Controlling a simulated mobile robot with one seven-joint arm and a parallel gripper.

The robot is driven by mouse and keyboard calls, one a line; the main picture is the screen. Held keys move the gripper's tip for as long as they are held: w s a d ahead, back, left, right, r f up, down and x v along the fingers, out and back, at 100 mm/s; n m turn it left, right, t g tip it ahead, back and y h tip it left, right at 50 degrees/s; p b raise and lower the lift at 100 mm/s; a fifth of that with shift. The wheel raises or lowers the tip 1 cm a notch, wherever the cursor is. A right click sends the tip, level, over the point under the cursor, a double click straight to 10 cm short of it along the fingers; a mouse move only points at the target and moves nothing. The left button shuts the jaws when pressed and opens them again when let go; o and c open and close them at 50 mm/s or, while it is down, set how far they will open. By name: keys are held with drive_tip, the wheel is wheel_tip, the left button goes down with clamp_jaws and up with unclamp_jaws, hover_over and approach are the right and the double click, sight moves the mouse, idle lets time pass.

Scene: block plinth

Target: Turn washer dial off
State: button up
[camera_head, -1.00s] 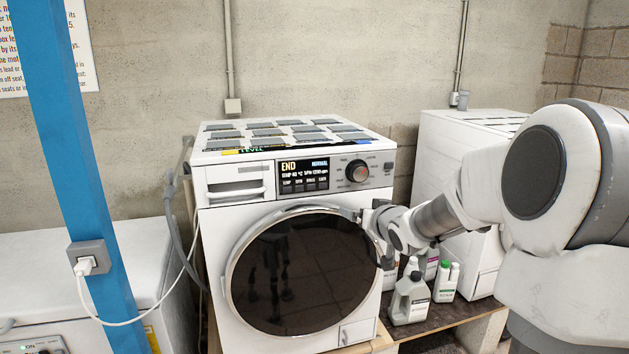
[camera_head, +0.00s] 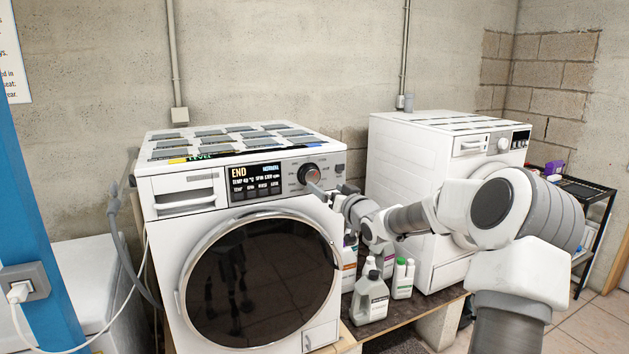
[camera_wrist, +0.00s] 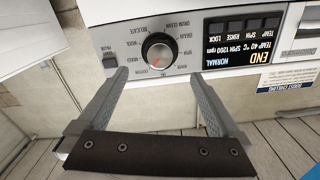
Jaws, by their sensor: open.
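The washer dial (camera_head: 308,173) is a dark round knob with a light rim on the upper right of the front panel of the washer (camera_head: 160,245). The washer's display (camera_head: 255,181) reads END and NORMAL. My gripper (camera_head: 328,190) is close to the panel, just right of and below the dial. In the wrist view, which is upside down, the dial (camera_wrist: 158,50) has a small orange-red mark and printed labels around it. My open gripper (camera_wrist: 160,74) has one finger on each side of the dial's line, with nothing between the fingers. Whether the fingertips touch the panel I cannot tell.
Detergent bottles (camera_head: 371,297) stand on a wooden platform right of the washer. A second white machine (camera_head: 400,180) stands behind them. A blue post (camera_head: 35,200) with a plugged outlet is at the left. A black shelf (camera_head: 585,195) is at the far right.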

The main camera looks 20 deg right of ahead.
sight(313, 177)
drive_tip(key=w, duration=0.9)
drive_tip(key=shift+a, duration=0.2)
drive_tip(key=shift+s, duration=0.1)
drive_tip(key=c, duration=1.3)
drive_tip(key=shift+c, duration=0.2)
drive_tip(key=shift+f+n, duration=0.1)
drive_tip(key=shift+n, duration=0.3)
drive_tip(key=n+b, duration=0.2)
drive_tip(key=n, duration=0.1)
drive_tip(key=shift+n+b, duration=0.7)
drive_tip(key=shift+n, duration=1.2)
